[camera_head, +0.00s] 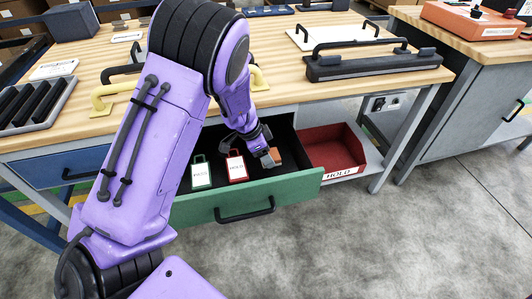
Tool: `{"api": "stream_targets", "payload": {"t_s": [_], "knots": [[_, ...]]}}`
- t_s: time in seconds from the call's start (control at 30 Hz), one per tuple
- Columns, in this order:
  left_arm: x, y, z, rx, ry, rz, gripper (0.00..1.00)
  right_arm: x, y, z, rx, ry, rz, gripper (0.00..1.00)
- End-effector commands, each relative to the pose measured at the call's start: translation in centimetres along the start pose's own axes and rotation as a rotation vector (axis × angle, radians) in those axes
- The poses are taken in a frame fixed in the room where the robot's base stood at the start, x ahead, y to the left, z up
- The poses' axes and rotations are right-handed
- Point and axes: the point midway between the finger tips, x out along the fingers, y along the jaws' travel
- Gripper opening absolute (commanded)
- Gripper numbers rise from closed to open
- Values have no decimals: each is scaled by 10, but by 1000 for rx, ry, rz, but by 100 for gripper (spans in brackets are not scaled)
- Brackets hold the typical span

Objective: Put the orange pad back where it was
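The orange pad (277,155) looks like a small orange-brown block at the right end of the open green drawer (287,190). My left gripper (268,159) reaches down into the drawer, right at the pad's left side. The fingers partly cover the pad. I cannot tell whether they are closed on it, or whether the pad rests on the drawer floor. My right gripper is not in view.
A green-framed tag (201,173) and a red-framed tag (236,167) lie in the drawer, left of my gripper. A red bin (330,148) marked HOLD stands right of the drawer. A dark handled fixture (372,66) sits on the wooden worktop (283,88) above.

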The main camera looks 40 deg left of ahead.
Motion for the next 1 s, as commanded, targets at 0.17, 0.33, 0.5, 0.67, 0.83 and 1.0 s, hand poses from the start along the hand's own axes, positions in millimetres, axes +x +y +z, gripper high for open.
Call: {"api": "stream_targets", "payload": {"t_s": [0.17, 0.33, 0.5, 0.67, 0.83, 1.0], "knots": [[0, 0, 0, 0, -1, 0, 89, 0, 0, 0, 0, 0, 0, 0], [-1, 0, 0, 0, 0, -1, 89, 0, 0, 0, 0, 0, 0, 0], [-23, -1, -2, 1, -1, -3, 89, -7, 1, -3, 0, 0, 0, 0], [-66, -1, -3, 1, 0, -5, 89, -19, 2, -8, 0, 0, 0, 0], [-104, 0, -2, 1, -1, -3, 89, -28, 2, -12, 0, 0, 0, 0], [-122, 0, -2, 1, -1, -1, 89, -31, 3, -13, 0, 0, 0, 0]]}}
